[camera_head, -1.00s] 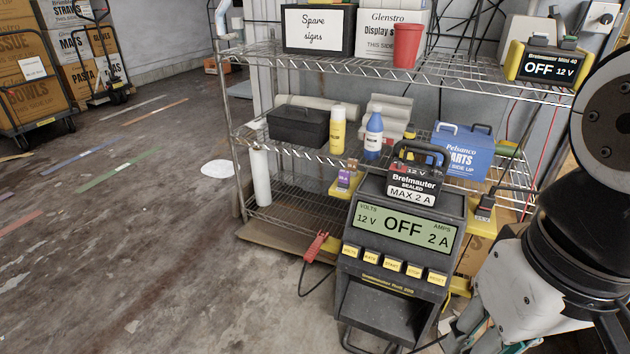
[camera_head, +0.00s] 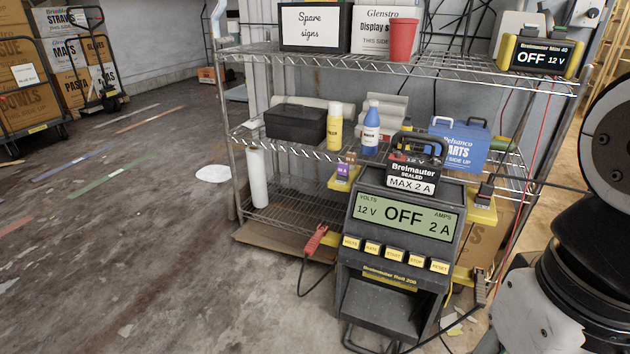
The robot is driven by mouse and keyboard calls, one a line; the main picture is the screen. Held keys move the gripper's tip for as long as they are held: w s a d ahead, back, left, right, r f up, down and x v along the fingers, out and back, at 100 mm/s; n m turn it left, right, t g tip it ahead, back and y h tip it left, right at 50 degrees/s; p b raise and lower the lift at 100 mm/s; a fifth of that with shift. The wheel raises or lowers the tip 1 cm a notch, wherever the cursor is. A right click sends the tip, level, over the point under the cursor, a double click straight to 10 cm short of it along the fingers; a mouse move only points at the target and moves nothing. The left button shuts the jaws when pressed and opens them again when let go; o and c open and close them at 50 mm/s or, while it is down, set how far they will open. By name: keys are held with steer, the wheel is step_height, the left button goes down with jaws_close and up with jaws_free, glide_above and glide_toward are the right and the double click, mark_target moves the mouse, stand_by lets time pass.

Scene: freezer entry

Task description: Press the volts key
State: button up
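The charger (camera_head: 396,262) stands upright on the floor in front of the wire shelf. Its green display (camera_head: 403,214) reads OFF, with 12 V under VOLTS and 2 A under AMPS. Below the display is a row of yellow keys (camera_head: 394,254). The leftmost key (camera_head: 351,242) has lettering too small to read surely; the others seem to say rate, start, stop and reset. My arm (camera_head: 570,290) fills the lower right, apart from the charger. My gripper does not show. Nothing covers the keys.
A black battery (camera_head: 414,172) marked MAX 2 A sits on the charger. A red clamp (camera_head: 315,240) hangs at its left, a dark clamp (camera_head: 480,288) at its right. A second charger (camera_head: 543,56) is on the wire shelf (camera_head: 480,79). The floor (camera_head: 150,270) at left is open.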

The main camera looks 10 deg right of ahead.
jaws_close()
stand_by(1.1)
